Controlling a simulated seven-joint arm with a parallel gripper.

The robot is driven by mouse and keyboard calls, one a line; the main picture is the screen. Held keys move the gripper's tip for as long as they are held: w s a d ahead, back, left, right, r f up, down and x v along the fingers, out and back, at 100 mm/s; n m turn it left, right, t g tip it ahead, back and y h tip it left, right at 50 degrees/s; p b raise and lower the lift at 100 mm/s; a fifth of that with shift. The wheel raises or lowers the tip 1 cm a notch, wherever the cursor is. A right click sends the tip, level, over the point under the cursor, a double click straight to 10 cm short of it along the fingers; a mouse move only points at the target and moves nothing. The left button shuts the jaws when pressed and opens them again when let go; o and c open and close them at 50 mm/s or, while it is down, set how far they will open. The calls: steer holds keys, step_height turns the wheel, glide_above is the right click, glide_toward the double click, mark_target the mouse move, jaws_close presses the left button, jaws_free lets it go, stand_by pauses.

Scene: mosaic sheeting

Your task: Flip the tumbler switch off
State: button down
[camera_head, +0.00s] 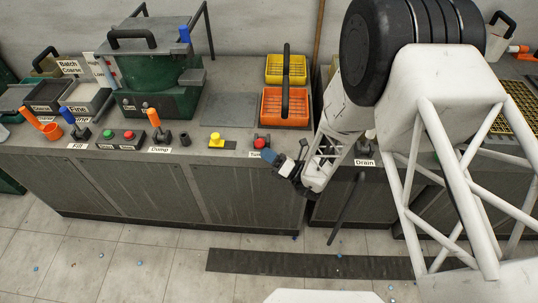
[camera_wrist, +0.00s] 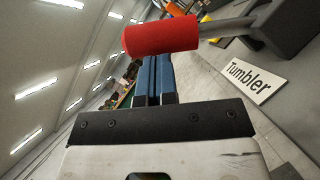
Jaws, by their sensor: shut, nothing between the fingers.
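The tumbler switch shows in the wrist view as a red cylindrical grip (camera_wrist: 160,39) on a grey rod that runs right to a dark housing (camera_wrist: 285,25). A white label (camera_wrist: 250,80) beside it reads "Tumbler". In the head view the red grip (camera_head: 260,143) stands near the front edge of the bench, and its label is partly hidden. My gripper (camera_head: 268,155) is just to its lower right there. In the wrist view my gripper (camera_wrist: 155,58) has its blue fingers shut and empty, their tips close to the red grip. I cannot tell whether they touch it.
A yellow button (camera_head: 216,140) and the orange Dump lever (camera_head: 154,118) stand to the left on the bench (camera_head: 200,150). Orange (camera_head: 284,107) and yellow (camera_head: 286,68) crates sit behind the switch. The Drain control is to the right, partly behind my arm.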

steer(key=shift+r, duration=0.1)
stand_by(0.3)
steer(key=w+r+m+t+h, duration=0.1)
steer(key=w+r+m+h, duration=0.3)
steer(key=w+m, duration=0.3)
steer(key=shift+r+m, duration=0.85)
steer(key=shift+m, duration=0.05)
steer(key=shift+w+r, duration=0.1)
steer(key=shift+w, duration=0.1)
steer(key=shift+d, duration=0.1)
steer(key=r+v, duration=0.1)
steer(key=v, duration=0.9)
steer(key=shift+s+f, duration=0.25)
steer(key=shift+s, duration=0.05)
steer(key=shift+h, duration=0.3)
steer(key=shift+r, duration=0.1)
stand_by(0.3)
